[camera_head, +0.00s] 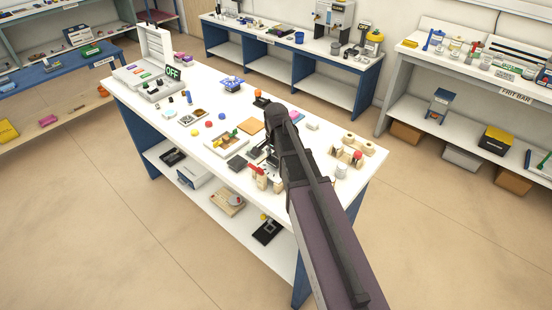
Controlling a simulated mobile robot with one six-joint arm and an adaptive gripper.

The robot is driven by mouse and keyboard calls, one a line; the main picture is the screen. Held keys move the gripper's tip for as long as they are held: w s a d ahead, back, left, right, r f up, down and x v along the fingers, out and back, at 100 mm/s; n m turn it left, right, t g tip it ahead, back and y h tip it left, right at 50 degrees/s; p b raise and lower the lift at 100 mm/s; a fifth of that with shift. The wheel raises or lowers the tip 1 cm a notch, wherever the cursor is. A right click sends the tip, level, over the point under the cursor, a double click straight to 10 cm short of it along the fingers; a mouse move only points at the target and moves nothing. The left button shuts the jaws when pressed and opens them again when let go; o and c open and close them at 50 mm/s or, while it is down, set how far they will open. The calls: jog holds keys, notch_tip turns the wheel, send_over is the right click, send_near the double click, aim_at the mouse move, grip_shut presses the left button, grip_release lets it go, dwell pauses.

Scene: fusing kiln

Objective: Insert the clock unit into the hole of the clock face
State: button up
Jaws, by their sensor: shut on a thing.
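My gripper (268,156) points down over the near right part of the white workbench (325,192). Its fingers are small and partly hidden by my arm. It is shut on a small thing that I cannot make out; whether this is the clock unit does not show. I cannot pick out the clock face or its hole for sure. A flat tan square (250,126) lies behind and left of my gripper, and a dark flat block (237,162) lies left of it. Part of the bench is hidden behind my arm.
A wooden tray (226,143) with small pieces stands left of my gripper. A wooden stand with a red ball (357,154) is to the right. A white cylinder (341,171) stands near my arm.

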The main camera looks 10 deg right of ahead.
aim_at(276, 158)
jog(key=shift+f+b, duration=1.1)
jog(key=shift+f, duration=0.05)
jog(key=o, duration=1)
jog(key=shift+o, duration=0.2)
jog(key=shift+r, duration=0.1)
notch_tip(276, 158, up, 10)
jog(key=p, duration=0.9)
jog(key=shift+f+p, duration=0.2)
jog(key=shift+p, duration=0.2)
jog(key=s+f+n+b, duration=0.1)
jog(key=s+n, duration=0.4)
jog(key=s, duration=0.3)
jog(key=s+f+n+b, duration=0.2)
jog(key=s+n, duration=0.3)
jog(key=s, duration=0.3)
jog(key=shift+a+f+n, duration=0.2)
jog(key=shift+f+n, duration=0.05)
jog(key=shift+n, duration=0.15)
